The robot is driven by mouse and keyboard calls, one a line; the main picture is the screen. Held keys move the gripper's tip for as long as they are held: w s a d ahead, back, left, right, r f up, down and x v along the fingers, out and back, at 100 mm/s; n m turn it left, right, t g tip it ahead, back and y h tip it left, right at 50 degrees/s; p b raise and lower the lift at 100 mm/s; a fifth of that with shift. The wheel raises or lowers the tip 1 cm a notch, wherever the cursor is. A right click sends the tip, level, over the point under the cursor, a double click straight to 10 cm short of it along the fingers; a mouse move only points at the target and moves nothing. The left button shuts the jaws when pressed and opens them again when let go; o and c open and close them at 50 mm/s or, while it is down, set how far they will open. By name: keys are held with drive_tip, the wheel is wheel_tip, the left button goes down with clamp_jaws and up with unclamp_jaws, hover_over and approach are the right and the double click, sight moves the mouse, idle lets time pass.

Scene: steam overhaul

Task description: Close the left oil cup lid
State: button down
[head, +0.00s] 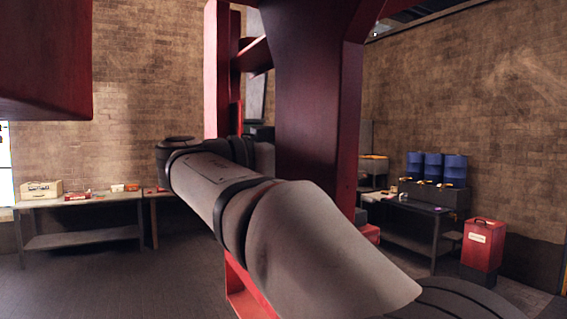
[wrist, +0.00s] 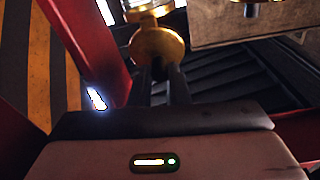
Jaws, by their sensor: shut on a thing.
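In the wrist view, a round brass lid (wrist: 158,46) stands at the tips of my gripper (wrist: 158,72), with its flat disc facing the camera. The two dark fingers are close together and shut on its lower edge. A brass oil cup (wrist: 148,5) shows just beyond the lid, cut off by the top of the picture. I cannot tell whether the lid rests on the cup. A second brass part (wrist: 252,8) is at the upper right, mostly out of view. In the head view my gripper and the cups are hidden behind the red frame.
A red beam (wrist: 85,45) runs close along the left of my gripper. A pale block (wrist: 250,24) lies at the upper right, above dark slats. In the head view a red post (head: 315,110) stands before my arm. Workbenches stand left (head: 80,203) and right (head: 410,222), with a red can (head: 482,250).

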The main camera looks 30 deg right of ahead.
drive_tip(key=shift+d+r+y+p, duration=0.25)
drive_tip(key=shift+d+y, duration=0.15)
drive_tip(key=shift+y, duration=0.45)
drive_tip(key=shift+d+r+y+p, duration=0.1)
drive_tip(key=shift+d+y+p, duration=0.25)
drive_tip(key=shift+y, duration=0.45)
drive_tip(key=shift+d+r+y+p, duration=0.2)
drive_tip(key=shift+d+y, duration=0.25)
drive_tip(key=shift+y, duration=0.4)
drive_tip(key=shift+f, duration=0.1)
drive_tip(key=c, duration=1.4)
unclamp_jaws()
drive_tip(key=shift+d, duration=0.1)
drive_tip(key=shift+o, duration=0.2)
drive_tip(key=v, duration=0.8)
drive_tip(key=shift+d, duration=0.1)
